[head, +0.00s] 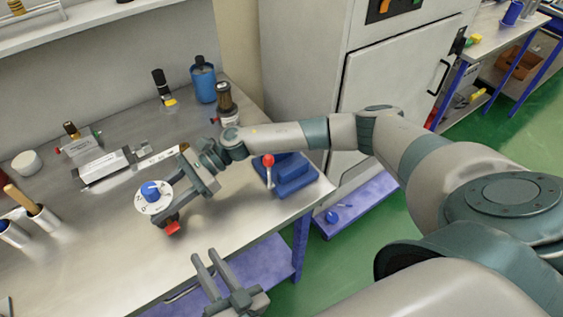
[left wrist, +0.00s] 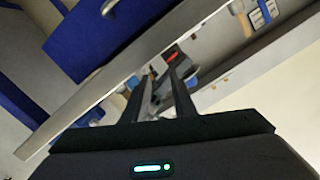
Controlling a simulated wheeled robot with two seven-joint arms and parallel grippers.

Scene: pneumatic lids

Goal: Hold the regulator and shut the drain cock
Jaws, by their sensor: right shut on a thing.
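The regulator (head: 152,205) has a white round face with a blue knob (head: 151,189) on top. My right gripper (head: 178,187) is shut on its side, above the metal table. A red part (head: 172,227), which looks like the drain cock, sits at the near lower end of the regulator; whether it is open or shut I cannot tell. My left gripper (head: 208,258) is open and empty, in front of the table edge, apart from the regulator. In the left wrist view its two fingers point towards a small red part (left wrist: 170,54), with a gap between them.
A blue block (head: 290,178) with a red-knobbed lever (head: 268,161) stands at the table's right corner. A grey bar-shaped fixture (head: 105,166), a blue bottle (head: 203,80) and cups with tools (head: 43,216) stand behind and left. The front of the table (head: 110,275) is clear.

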